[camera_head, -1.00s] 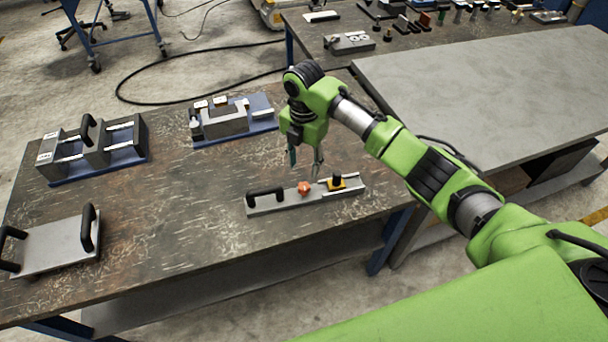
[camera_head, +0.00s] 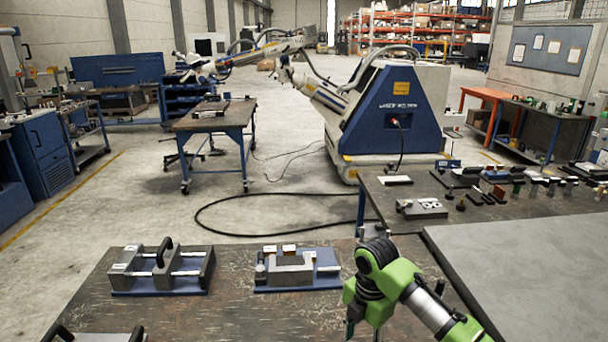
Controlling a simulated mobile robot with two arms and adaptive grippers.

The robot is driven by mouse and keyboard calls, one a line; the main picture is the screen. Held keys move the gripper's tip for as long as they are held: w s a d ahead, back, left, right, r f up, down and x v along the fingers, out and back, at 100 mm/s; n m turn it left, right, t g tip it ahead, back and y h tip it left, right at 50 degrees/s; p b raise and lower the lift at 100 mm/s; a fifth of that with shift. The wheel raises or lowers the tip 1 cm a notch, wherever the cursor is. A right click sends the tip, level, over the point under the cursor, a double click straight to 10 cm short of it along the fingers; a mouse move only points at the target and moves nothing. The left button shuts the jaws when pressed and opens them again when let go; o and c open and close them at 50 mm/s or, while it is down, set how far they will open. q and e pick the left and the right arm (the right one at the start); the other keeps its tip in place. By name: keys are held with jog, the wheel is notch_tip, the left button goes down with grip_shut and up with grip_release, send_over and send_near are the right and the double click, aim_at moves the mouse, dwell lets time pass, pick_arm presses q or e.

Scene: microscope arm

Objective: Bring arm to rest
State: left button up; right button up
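A large blue and white machine (camera_head: 372,112) stands on the floor at the back centre. Its jointed white arm (camera_head: 250,56) reaches left from it, raised above the floor, with its end above and behind a small wheeled table. I cannot tell whether the arm touches anything. My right gripper (camera_head: 364,330) is at the bottom edge, over the near workbench and far from the machine. Its finger bases stand apart with nothing seen between them; the tips are cut off. My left gripper is not in view.
The near workbench (camera_head: 225,312) holds metal fixtures on blue plates. A wheeled table (camera_head: 212,122) stands left of the machine. A black cable (camera_head: 225,235) loops across the floor. A grey bench (camera_head: 530,260) is at the right. Open floor lies between the benches and the machine.

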jog(key=s+a+f+m+t+y, duration=0.1)
jog(key=s+a+f+m, duration=0.3)
jog(key=s, duration=0.4)
jog(key=s+a+f+m+t+y, duration=0.1)
jog(key=s+a+f+m, duration=0.1)
jog(key=s+f+m, duration=0.4)
jog(key=s+d+r+m+t+h, duration=0.1)
jog(key=s+d+r+m, duration=0.1)
jog(key=s+d+m, duration=0.5)
jog(key=s+d+r+m+t+h, duration=0.15)
jog(key=s+d+m, duration=0.25)
jog(key=s+m, duration=0.45)
jog(key=s+f+n+g+b, duration=0.1)
jog(key=s+f+b, duration=0.1)
jog(key=f, duration=1.3)
jog(key=s+f+n+g+b, duration=0.1)
jog(key=f+b, duration=0.1)
jog(key=f, duration=1.4)
jog(key=s+d+f+g+b, duration=0.1)
jog(key=s+d+f+b, duration=0.2)
jog(key=s+f, duration=1.4)
jog(key=shift+f, duration=0.9)
